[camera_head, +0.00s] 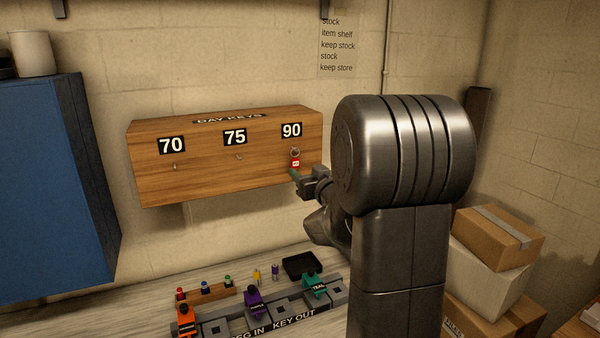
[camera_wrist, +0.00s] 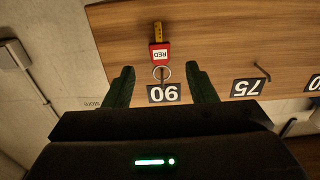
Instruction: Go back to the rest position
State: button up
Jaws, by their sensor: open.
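My gripper (camera_head: 297,175) is in front of the wooden key board (camera_head: 150,187), just below and beside the red-tagged key (camera_head: 295,162) under the number 90. The wrist view shows my gripper (camera_wrist: 158,86) open, with its two dark fingers apart. In that view the red tag (camera_wrist: 159,53) and its ring (camera_wrist: 161,73) hang at the 90 label, beyond the fingertips. The fingers do not hold the key. The hooks under 70 (camera_head: 174,167) and 75 (camera_head: 239,156) are empty.
On the bench below stand a rack (camera_head: 262,317) with orange, purple and teal tagged blocks, a small wooden peg strip (camera_head: 207,295) and a black tray (camera_head: 302,266). A blue cabinet (camera_head: 55,185) is at left. Boxes (camera_head: 497,236) are stacked at right.

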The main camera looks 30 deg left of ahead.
aim_at(296, 163)
jog(key=b+v, duration=0.1)
jog(key=v, duration=0.7)
jog(key=p+x, duration=0.3)
jog(key=x, duration=1.1)
jog(key=shift+s+d+r+p, duration=0.1)
jog(key=shift+d+r+p, duration=0.05)
jog(key=shift+p, duration=0.25)
jog(key=shift+s, duration=0.1)
